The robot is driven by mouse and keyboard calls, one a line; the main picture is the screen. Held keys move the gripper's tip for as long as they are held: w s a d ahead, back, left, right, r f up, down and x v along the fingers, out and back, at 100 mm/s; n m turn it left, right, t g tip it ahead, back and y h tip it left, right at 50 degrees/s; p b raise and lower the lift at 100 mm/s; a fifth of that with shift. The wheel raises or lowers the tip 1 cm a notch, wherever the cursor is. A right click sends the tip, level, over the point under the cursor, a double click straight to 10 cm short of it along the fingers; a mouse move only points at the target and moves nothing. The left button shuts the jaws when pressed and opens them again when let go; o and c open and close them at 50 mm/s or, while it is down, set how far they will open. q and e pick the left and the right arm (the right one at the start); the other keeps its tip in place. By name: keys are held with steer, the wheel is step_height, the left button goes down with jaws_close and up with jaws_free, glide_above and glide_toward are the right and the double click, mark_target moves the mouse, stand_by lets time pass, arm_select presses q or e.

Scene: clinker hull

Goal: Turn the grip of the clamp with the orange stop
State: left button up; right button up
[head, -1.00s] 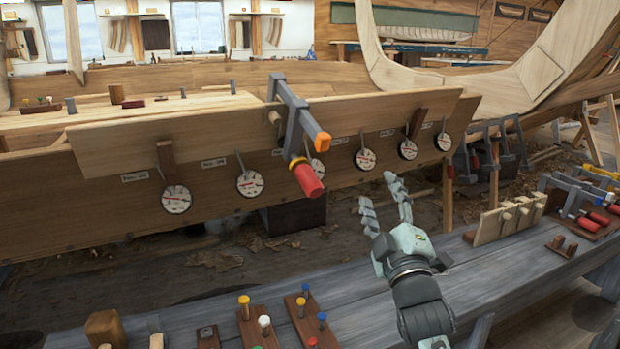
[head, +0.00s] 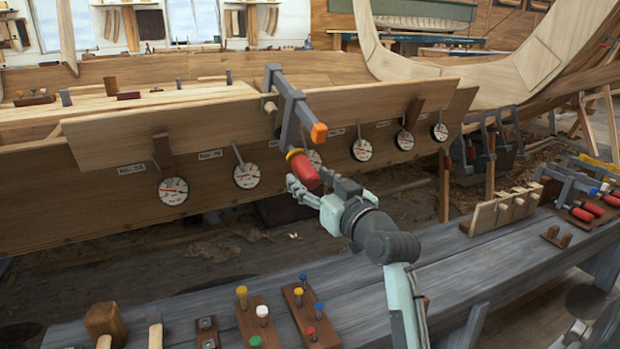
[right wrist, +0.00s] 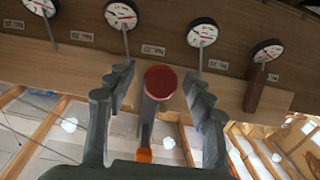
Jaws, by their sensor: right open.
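The clamp (head: 289,105) is a grey bar clamp fixed over the upper plank of the hull, with an orange stop (head: 319,132) at the end of its bar. Its red grip (head: 303,171) hangs below, with a yellow band at its top. My right gripper (head: 305,188) is at the lower end of the red grip. In the right wrist view the red grip (right wrist: 160,82) is seen end-on between the two open fingers, apart from both. The orange stop (right wrist: 144,155) shows below it there. My left gripper is not in view.
Round white dials (head: 247,176) hang in a row along the plank, one partly hidden behind the red grip. A grey bench (head: 390,285) in front holds pegs in wooden blocks and, at right, more clamps with red grips (head: 590,208).

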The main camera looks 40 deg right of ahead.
steer(key=shift+w, duration=0.3)
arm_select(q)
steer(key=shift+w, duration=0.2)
arm_select(e)
steer(key=c, duration=1.2)
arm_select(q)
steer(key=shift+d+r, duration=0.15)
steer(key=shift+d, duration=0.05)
arm_select(e)
steer(key=shift+o, duration=0.2)
arm_select(q)
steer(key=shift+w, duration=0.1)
steer(key=shift+p, duration=0.3)
arm_select(e)
steer(key=shift+y, duration=0.4)
